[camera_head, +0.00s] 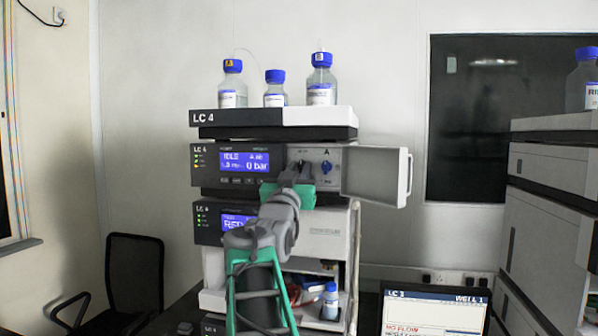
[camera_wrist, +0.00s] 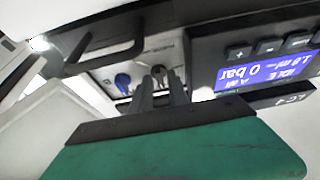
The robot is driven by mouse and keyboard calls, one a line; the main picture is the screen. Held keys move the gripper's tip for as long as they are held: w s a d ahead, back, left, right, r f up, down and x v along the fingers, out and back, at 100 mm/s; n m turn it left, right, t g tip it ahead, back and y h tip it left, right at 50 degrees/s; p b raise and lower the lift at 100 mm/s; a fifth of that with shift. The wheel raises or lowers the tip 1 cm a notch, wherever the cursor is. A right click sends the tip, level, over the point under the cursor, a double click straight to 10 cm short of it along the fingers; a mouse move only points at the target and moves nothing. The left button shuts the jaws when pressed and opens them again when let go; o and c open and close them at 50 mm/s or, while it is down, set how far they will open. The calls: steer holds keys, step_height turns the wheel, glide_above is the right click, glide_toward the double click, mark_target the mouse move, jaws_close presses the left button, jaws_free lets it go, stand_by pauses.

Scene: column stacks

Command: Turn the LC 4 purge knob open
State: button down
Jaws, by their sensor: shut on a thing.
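The LC 4 pump module (camera_head: 237,165) has its door (camera_head: 375,175) swung open to the right, baring a grey front panel. On this panel is a blue knob (camera_head: 326,168), which also shows in the wrist view (camera_wrist: 122,82). To its left in the head view is a small dark knob (camera_wrist: 157,70), taken as the purge knob. My gripper (camera_head: 297,170) is at the panel with its fingers (camera_wrist: 159,80) shut on the dark knob, apart from the blue one. The fingers hide most of the knob, so its turn angle cannot be told.
Blue-capped bottles (camera_head: 321,80) stand in the top tray (camera_head: 320,118). The module's screen (camera_head: 244,161) reads idle and 0 bar. A second module (camera_head: 222,220) sits below, behind my arm.

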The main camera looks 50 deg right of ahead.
steer(key=shift+s+n, duration=0.1)
steer(key=shift+n, duration=0.3)
steer(key=n+t+y+b, duration=0.1)
steer(key=n, duration=0.1)
steer(key=n+t+b, duration=0.1)
steer(key=n+b, duration=0.1)
steer(key=n, duration=0.1)
steer(key=shift+s+f+t+y, duration=0.1)
steer(key=shift+s+t+y, duration=0.05)
steer(key=shift+t+y, duration=0.2)
steer(key=n+t+y+b, duration=0.1)
steer(key=n, duration=0.2)
steer(key=n+t+y+b, duration=0.1)
steer(key=n+y, duration=0.1)
steer(key=n, duration=0.2)
steer(key=shift+s+r, duration=0.1)
steer(key=shift+r, duration=0.1)
steer(key=n, duration=0.2)
steer(key=n+y, duration=0.2)
steer(key=n, duration=0.1)
steer(key=shift+d+r+n, duration=0.1)
steer(key=shift+r+n, duration=0.15)
steer(key=shift+n, duration=0.05)
steer(key=shift+n+g+y+p, duration=0.3)
steer(key=shift+n+y, duration=0.45)
steer(key=shift+n, duration=1.05)
steer(key=c, duration=1.5)
jaws_free()
steer(key=shift+c, duration=0.2)
